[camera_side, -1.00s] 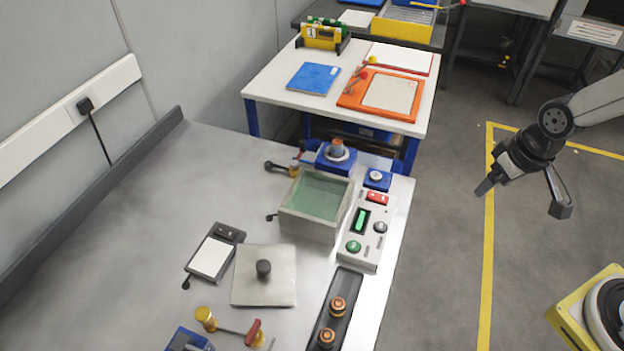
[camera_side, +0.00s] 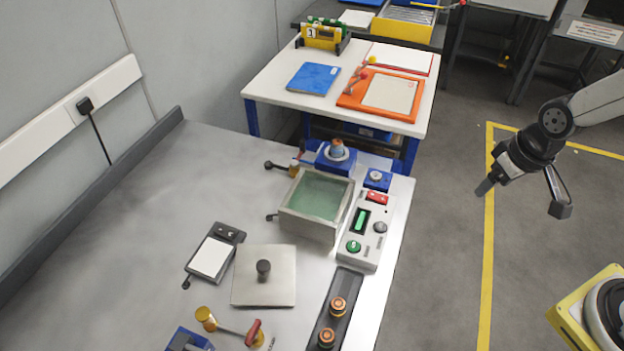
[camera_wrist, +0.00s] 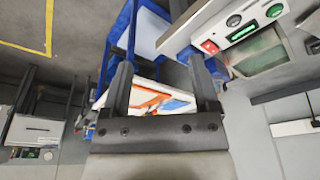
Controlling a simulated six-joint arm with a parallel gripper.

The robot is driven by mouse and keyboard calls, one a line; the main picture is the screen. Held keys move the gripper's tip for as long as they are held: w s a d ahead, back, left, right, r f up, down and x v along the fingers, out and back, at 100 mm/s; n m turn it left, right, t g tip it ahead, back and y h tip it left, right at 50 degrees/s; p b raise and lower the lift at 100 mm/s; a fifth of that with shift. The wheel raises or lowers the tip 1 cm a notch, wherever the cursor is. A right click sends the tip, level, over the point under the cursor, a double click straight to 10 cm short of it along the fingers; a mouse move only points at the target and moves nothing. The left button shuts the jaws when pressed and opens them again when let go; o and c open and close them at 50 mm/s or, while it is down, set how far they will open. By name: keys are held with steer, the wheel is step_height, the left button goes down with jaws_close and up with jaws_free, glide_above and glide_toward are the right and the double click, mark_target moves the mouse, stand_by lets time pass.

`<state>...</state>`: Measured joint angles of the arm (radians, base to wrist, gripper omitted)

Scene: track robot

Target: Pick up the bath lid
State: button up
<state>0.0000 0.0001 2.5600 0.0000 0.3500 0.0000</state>
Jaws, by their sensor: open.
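The bath lid (camera_side: 264,289) is a flat, square grey plate with a dark round knob on top. It lies on the metal bench in the side view, in front of the bath (camera_side: 316,207), an open box of greenish liquid. My gripper (camera_side: 524,190) is open and empty, above the floor to the right of the bench, well apart from the lid. In the wrist view my gripper's two dark fingers (camera_wrist: 160,85) stand apart with nothing between them. The bath also shows at the right of the wrist view (camera_wrist: 262,58); I cannot make out the lid there.
A control box (camera_side: 367,232) with buttons stands right of the bath. A small scale (camera_side: 214,252) lies left of the lid, a dark tray (camera_side: 334,312) with knobs right of it. A yellow-handled tool (camera_side: 230,328) lies in front. A white table (camera_side: 270,88) stands behind.

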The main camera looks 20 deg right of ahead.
steer(key=shift+o, duration=0.3)
steer(key=shift+w, duration=0.1)
steer(key=w+a+n+y, duration=0.1)
steer(key=w+a+n, duration=0.5)
steer(key=w+a, duration=0.2)
steer(key=n+g+y, duration=0.2)
steer(key=n+g, duration=0.2)
steer(key=n, duration=1.3)
glide_above(263, 264)
steer(key=d, duration=0.2)
step_height(263, 264, down, 9)
steer(key=shift+w+a+f, duration=0.15)
steer(key=shift+a+f, duration=0.1)
steer(key=shift+f, duration=0.35)
steer(key=shift+w+a+f, duration=0.15)
steer(key=shift+a+f, duration=0.05)
steer(key=shift+f, duration=0.4)
steer(key=shift+f, duration=0.1)
